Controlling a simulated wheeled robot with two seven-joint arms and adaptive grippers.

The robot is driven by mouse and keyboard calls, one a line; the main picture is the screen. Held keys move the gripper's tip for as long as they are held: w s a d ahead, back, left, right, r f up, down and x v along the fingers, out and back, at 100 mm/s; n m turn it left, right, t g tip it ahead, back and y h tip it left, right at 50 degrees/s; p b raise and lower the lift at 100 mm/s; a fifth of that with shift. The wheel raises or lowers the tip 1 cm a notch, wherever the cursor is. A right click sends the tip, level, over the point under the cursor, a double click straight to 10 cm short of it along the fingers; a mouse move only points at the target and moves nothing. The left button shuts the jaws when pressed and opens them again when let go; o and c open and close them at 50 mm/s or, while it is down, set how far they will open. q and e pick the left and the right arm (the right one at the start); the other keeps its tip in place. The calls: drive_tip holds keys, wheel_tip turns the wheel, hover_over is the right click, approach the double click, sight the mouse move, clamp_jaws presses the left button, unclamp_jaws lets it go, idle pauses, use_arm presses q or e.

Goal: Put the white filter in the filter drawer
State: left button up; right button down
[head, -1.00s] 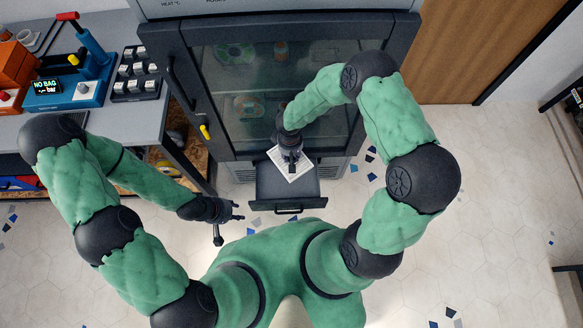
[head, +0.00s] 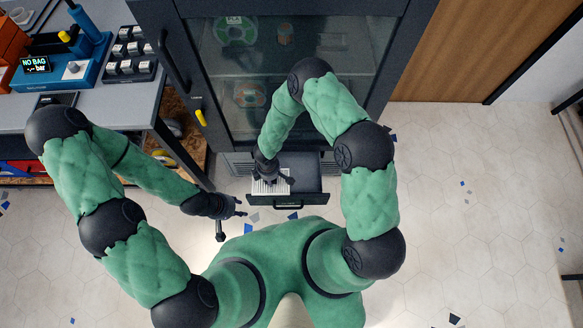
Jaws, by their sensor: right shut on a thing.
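The white filter (head: 283,185) is a pale, ribbed panel in the head view. My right gripper (head: 268,178) is shut on it and partly covers it. The filter drawer (head: 306,171) is a dark tray pulled out at the foot of the dark cabinet. The filter overlaps the left half of the drawer's opening; I cannot tell whether it touches the drawer's floor. My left gripper (head: 240,207) is empty and open, just left of the drawer's front.
The dark cabinet (head: 387,60) with a glass door and spools inside stands behind the drawer. A grey workbench (head: 128,100) with a blue sealer (head: 75,70) and a black rack (head: 130,55) is at the left. The tiled floor at the right is largely clear.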

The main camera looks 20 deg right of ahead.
sight(286, 170)
drive_tip(key=w+d+f, duration=0.1)
drive_tip(key=d, duration=0.1)
drive_tip(key=w+d+f+b, duration=0.1)
drive_tip(key=d, duration=0.1)
drive_tip(key=d+f, duration=0.1)
drive_tip(key=d, duration=0.2)
drive_tip(key=shift+w+f, duration=0.3)
drive_tip(key=shift+w, duration=0.1)
drive_tip(key=d+f, duration=0.1)
drive_tip(key=d+f+b, duration=0.1)
drive_tip(key=w+f+b, duration=0.1)
drive_tip(key=f, duration=0.1)
drive_tip(key=shift+d, duration=0.4)
drive_tip(key=shift+w+d+f, duration=0.3)
drive_tip(key=shift+d+f, duration=0.2)
drive_tip(key=shift+d+f+b, duration=0.25)
drive_tip(key=shift+f+b, duration=0.05)
drive_tip(key=shift+w+f+b, duration=0.1)
drive_tip(key=shift+f+b, duration=0.7)
drive_tip(key=shift+f, duration=0.7)
drive_tip(key=shift+f, duration=0.15)
drive_tip(key=c, duration=0.9)
unclamp_jaws()
